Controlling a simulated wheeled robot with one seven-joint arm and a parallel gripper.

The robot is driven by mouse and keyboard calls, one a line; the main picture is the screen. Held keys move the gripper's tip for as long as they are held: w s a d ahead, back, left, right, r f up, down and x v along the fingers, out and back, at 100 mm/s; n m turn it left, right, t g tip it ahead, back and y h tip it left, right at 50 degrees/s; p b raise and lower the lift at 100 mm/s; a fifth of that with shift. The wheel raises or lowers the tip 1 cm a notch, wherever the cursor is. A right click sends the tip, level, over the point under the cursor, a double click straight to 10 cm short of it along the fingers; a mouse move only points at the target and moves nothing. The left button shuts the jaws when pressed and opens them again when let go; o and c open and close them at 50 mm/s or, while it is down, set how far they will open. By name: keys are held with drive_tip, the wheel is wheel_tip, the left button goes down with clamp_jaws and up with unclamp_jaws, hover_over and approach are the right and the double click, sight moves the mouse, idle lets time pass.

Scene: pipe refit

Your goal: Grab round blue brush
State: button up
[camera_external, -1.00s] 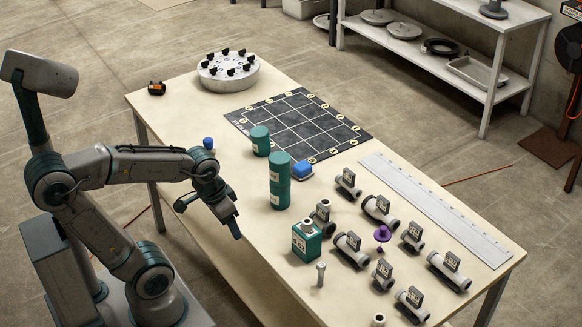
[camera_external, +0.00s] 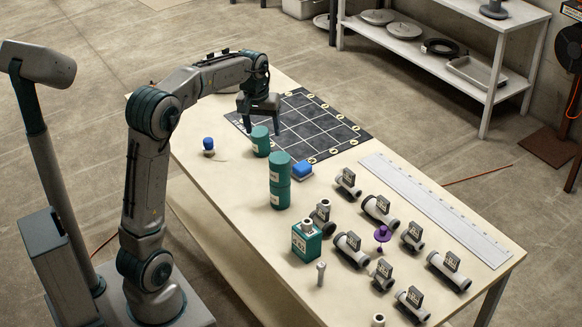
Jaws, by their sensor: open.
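A small round blue-topped brush (camera_external: 208,145) stands near the left edge of the table, its lower part pale. My gripper (camera_external: 262,130) is open and empty, pointing down above the left corner of the black mat.
Several pipe fittings (camera_external: 380,210), a purple item (camera_external: 382,234), a green box (camera_external: 306,246) and a long ruler (camera_external: 435,208) fill the right part.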

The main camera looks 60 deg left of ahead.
drive_tip(key=w+a+f+n, duration=0.1)
drive_tip(key=w+a+n, duration=0.3)
drive_tip(key=a, duration=0.7)
drive_tip(key=n+g+p, duration=0.2)
drive_tip(key=n+p, duration=0.1)
drive_tip(key=n, duration=0.4)
hover_over(208, 139)
wheel_tip(208, 139, down, 14)
drive_tip(key=r, duration=0.1)
wheel_tip(208, 139, down, 8)
drive_tip(key=shift+w+a+f+b, duration=0.1)
drive_tip(key=shift+w+b, duration=0.05)
drive_tip(key=shift+b, duration=0.55)
drive_tip(key=shift+f+p, duration=0.65)
drive_tip(key=shift+f, duration=2.25)
drive_tip(key=c, duration=1.1)
